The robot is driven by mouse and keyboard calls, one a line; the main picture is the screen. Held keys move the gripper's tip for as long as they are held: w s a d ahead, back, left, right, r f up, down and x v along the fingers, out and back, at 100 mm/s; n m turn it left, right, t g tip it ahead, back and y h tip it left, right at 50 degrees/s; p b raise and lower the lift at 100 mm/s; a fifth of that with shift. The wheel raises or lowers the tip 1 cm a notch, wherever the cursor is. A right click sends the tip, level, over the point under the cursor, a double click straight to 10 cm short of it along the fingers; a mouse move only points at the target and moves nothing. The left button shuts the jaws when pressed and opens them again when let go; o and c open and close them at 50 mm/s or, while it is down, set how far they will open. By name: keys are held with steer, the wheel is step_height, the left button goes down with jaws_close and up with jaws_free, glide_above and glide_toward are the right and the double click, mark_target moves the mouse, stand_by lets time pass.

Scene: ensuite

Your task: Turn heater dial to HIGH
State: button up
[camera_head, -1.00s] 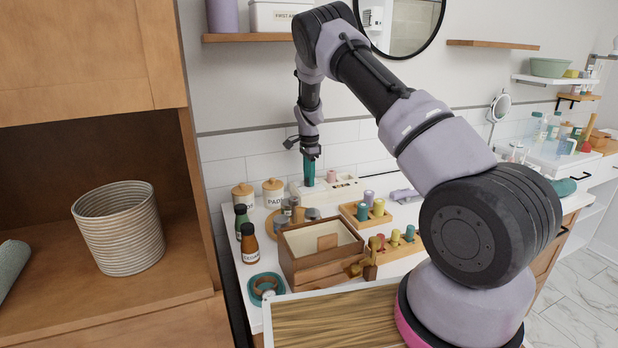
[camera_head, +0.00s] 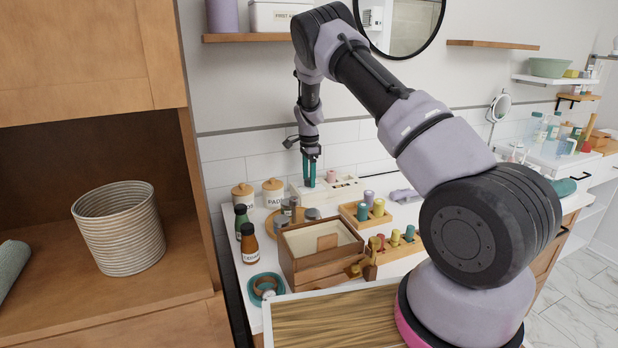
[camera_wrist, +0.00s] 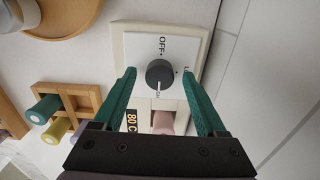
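The heater (camera_head: 345,186) is a low white box at the back of the counter, and my gripper (camera_head: 309,185) points down over its left end. In the wrist view the heater's white panel (camera_wrist: 140,48) carries a dark round dial (camera_wrist: 160,72). OFF is printed above the dial, and a label starting with L, partly hidden by a finger, is at its right. The dial's pale pointer mark faces down in the picture, away from OFF. My gripper (camera_wrist: 158,74) has its teal fingers apart, one on each side of the dial; I see gaps and no clear contact.
Wooden peg holders (camera_head: 366,214), an open wooden box (camera_head: 320,262), jars (camera_head: 273,190) and bottles (camera_head: 249,243) crowd the counter in front and to the left. The tiled wall is close behind.

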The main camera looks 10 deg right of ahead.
steer(key=shift+r, duration=0.1)
step_height(320, 180, up, 11)
steer(key=shift+f, duration=0.2)
steer(key=shift+s, duration=0.1)
stand_by(0.4)
